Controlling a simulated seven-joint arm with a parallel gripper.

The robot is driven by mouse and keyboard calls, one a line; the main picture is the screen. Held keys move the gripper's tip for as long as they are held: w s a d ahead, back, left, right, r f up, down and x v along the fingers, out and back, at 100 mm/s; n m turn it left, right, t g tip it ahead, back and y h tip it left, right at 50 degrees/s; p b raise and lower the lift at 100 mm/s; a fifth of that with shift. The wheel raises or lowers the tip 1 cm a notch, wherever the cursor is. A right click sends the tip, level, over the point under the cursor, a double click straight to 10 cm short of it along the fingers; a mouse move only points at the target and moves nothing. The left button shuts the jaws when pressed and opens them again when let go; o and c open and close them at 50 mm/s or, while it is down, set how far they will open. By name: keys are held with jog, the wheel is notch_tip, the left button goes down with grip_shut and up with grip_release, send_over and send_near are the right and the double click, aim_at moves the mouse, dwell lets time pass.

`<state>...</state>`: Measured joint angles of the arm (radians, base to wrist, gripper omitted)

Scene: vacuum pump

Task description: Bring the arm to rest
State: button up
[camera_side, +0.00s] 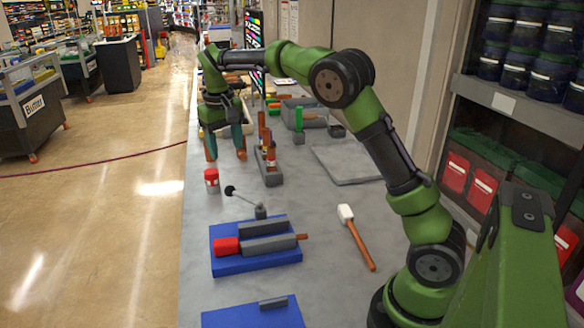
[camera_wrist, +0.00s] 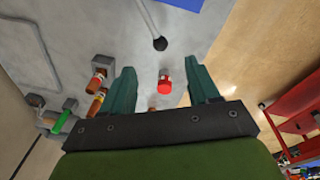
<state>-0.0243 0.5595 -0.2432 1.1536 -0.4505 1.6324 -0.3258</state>
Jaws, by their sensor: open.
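My gripper (camera_side: 226,154) is open and empty, its two teal fingers pointing down above the far left part of the grey table (camera_side: 320,285). In the wrist view the spread fingers of my gripper (camera_wrist: 160,68) frame a red-topped can (camera_wrist: 165,84), seen below in the gap. In the side view the can (camera_side: 211,181) stands upright near the table's left edge, apart from the fingers. A rack with orange-brown cylinders (camera_side: 268,163) stands just right of my gripper.
A lever with a black ball (camera_side: 229,190) rises behind a blue base with grey and red parts (camera_side: 255,256). A mallet (camera_side: 355,235) lies right of it. Bare table lies around the mallet.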

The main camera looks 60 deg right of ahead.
jog(key=s+a+r+t+y, duration=0.1)
jog(key=s+a+t, duration=0.2)
jog(key=s, duration=1)
jog(key=s+a+r+t+y, duration=0.1)
jog(key=s+a+t+y, duration=0.1)
jog(key=s+a, duration=0.6)
jog(key=s+t, duration=0.1)
jog(key=s, duration=0.5)
jog(key=shift+a, duration=0.2)
jog(key=shift+o, duration=0.3)
